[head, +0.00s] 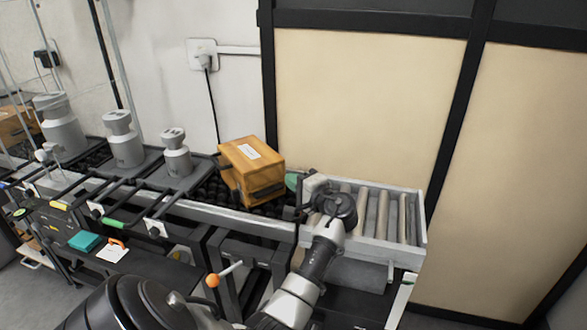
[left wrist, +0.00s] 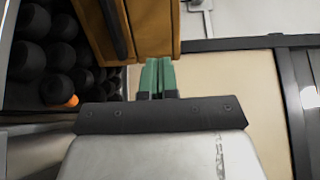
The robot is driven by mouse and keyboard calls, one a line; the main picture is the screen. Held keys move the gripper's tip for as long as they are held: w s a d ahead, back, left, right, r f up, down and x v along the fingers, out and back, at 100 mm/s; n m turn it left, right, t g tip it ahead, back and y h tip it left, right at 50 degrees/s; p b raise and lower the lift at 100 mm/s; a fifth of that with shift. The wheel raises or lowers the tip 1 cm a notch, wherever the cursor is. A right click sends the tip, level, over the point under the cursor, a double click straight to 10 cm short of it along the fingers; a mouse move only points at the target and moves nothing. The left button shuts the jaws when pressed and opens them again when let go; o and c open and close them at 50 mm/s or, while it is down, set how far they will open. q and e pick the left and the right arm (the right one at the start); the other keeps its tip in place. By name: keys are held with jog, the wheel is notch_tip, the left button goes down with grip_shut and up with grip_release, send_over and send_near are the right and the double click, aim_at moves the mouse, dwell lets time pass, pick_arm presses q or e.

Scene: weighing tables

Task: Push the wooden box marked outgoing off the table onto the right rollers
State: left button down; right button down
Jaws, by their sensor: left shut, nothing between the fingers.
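The wooden box (head: 262,178), with a white label on top too small to read, sits turned at an angle on the black ball-top table (head: 213,190). In the left wrist view the box (left wrist: 151,22) fills the upper middle. My left gripper (head: 292,181) is at the box's right side, its green fingers pointing at it. In the left wrist view the fingers (left wrist: 157,76) are together and empty, with their tips at the box's lower edge; I cannot tell if they touch it. The right rollers (head: 382,214) lie right of the box, partly behind my left wrist. My right gripper is out of view.
Several grey weights (head: 126,146) stand on dark platforms left of the box. A grey frame edges the rollers. A beige panel wall (head: 365,110) rises behind. Most of the rollers' surface is bare.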

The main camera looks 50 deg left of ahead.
pick_arm(q)
jog(key=shift+d, duration=0.75)
jog(key=shift+s+d, duration=0.2)
jog(key=shift+d, duration=0.15)
jog(key=d, duration=0.5)
jog(key=shift+d, duration=0.75)
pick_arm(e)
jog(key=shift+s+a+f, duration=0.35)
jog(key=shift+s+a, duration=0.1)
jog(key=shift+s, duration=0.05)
